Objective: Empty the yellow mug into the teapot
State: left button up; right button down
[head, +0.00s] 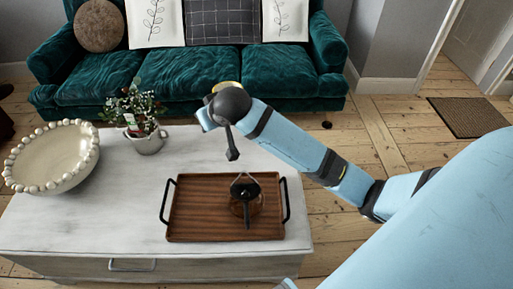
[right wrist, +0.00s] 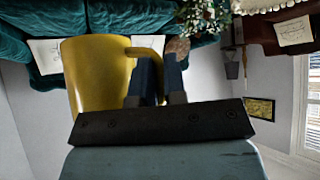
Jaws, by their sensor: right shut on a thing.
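The yellow mug (right wrist: 97,78) fills the left of the right wrist view. In the head view only a yellow strip of the mug (head: 224,86) shows behind my right wrist. My right gripper (right wrist: 158,78) is shut on the mug's handle and holds it up beyond the tray's far side. I cannot see into the mug or tell its tilt clearly. My left gripper is out of view.
The tray lies on a whitish table (head: 90,220). A beaded bowl (head: 55,160) and a potted plant (head: 147,143) stand to its left. A green sofa (head: 180,75) is behind the table. The table's front left is clear.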

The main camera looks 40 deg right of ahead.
aim_at(246, 211)
jog(key=k+l, duration=0.15)
jog(key=l, duration=0.25)
jog(key=k+l, duration=0.2)
jog(key=l, duration=0.2)
jog(key=k+l, duration=0.15)
jog(key=l, duration=0.2)
